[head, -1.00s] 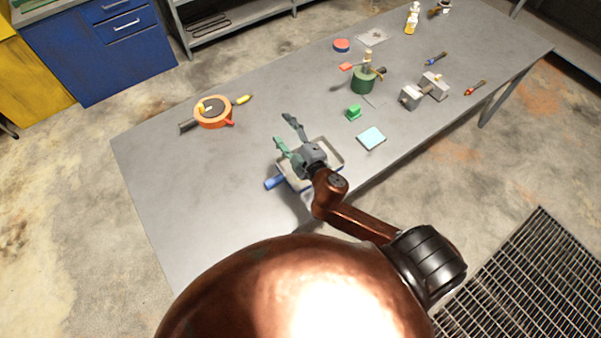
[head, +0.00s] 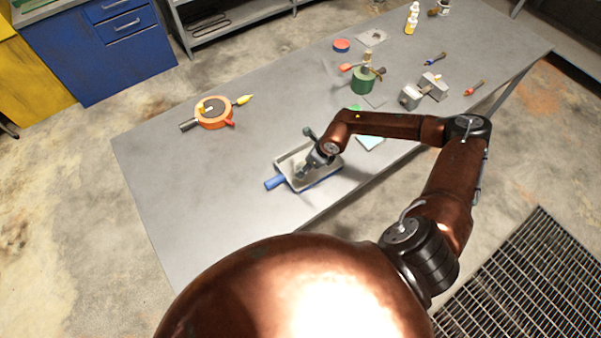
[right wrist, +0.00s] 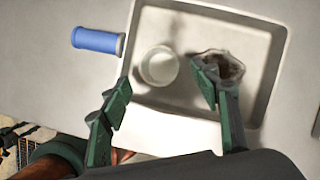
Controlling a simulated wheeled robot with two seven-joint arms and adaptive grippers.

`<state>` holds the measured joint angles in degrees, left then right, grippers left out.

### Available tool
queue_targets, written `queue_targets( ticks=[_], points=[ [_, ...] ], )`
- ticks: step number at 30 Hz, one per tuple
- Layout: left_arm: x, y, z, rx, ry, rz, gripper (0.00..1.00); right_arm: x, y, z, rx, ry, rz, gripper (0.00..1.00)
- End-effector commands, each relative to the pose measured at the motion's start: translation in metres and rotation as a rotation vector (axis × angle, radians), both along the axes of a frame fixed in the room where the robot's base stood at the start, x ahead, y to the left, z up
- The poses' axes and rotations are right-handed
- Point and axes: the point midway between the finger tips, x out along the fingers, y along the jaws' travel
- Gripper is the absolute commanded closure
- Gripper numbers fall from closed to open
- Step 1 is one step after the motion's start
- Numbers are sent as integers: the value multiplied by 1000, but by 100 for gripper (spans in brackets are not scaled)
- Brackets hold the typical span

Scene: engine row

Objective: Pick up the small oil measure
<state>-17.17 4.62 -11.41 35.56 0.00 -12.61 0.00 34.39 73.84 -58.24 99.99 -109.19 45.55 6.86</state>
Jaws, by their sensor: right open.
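A small round whitish cup (right wrist: 158,67), which looks like the small oil measure, stands in a grey rectangular tray (right wrist: 262,16). In the head view I cannot make the cup out behind my gripper. My right gripper (head: 304,154) is over the tray, pointing down. In the right wrist view its open fingers (right wrist: 162,92) are spread on either side of the cup, slightly short of it. A grey vessel with a dark inside (right wrist: 232,66) is partly hidden by the right finger. My left gripper is not in view.
The table's front-left is bare.

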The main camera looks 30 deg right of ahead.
Motion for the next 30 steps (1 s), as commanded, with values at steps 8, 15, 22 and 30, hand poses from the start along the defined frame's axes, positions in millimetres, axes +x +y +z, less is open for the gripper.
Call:
queue_targets(
  ticks=[8, 15, 22, 30],
  points=[
    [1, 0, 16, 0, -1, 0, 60, 12, 7, -30, 5, 1, -1, 44],
    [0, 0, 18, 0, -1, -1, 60, 20, 10, -54, 4, 0, -1, 44],
    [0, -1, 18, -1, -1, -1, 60, 20, 10, -55, 4, 0, -1, 44],
    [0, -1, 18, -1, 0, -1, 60, 20, 10, -55, 5, -1, -1, 63]
  ],
)
